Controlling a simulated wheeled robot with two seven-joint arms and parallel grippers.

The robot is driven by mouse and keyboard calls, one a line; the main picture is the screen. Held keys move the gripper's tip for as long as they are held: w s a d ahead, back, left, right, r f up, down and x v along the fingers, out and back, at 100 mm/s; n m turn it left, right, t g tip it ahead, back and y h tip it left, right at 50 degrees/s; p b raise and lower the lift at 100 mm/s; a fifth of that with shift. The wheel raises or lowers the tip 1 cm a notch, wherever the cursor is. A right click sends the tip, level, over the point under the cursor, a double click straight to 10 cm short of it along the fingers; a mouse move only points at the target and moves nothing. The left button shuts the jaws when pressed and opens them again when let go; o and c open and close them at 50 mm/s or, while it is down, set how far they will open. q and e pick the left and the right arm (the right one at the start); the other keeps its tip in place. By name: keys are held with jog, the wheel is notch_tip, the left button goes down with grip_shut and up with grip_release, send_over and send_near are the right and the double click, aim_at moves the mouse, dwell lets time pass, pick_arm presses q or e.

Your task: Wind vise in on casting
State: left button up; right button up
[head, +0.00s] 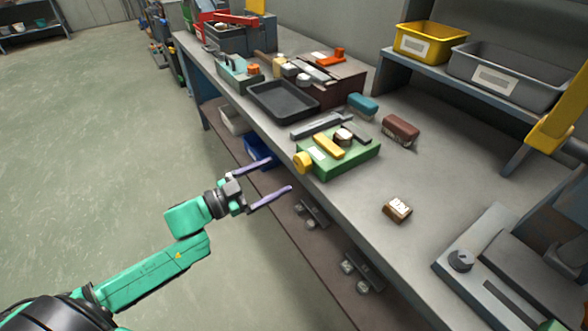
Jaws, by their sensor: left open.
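A green vise (350,166) sits at the front edge of the grey workbench. A yellow knob (302,162) sticks out of its left front end, and a yellow bar (328,145) lies across its top. A small round, pale-topped part (344,137), which looks like the casting, sits on top beside the bar and a dark bar. I cannot tell whether it is clamped. My left gripper (280,174) is open and empty, in front of the bench edge, just left of and below the yellow knob, its two purple fingers pointing toward the vise. My right gripper is not in view.
A dark tray (284,100) and a grey bar (319,126) lie behind the vise. Teal (363,104) and dark red (400,130) blocks and a brown block (397,209) stand to its right. A grey machine (500,260) is at front right. A lower shelf (290,235) runs beneath.

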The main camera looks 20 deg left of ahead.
aim_at(298, 165)
pick_arm(q)
jog(key=x, duration=0.6)
jog(key=shift+w+d, duration=0.1)
jog(key=shift+w, duration=0.1)
jog(key=c, duration=1.4)
jog(key=shift+o, duration=0.2)
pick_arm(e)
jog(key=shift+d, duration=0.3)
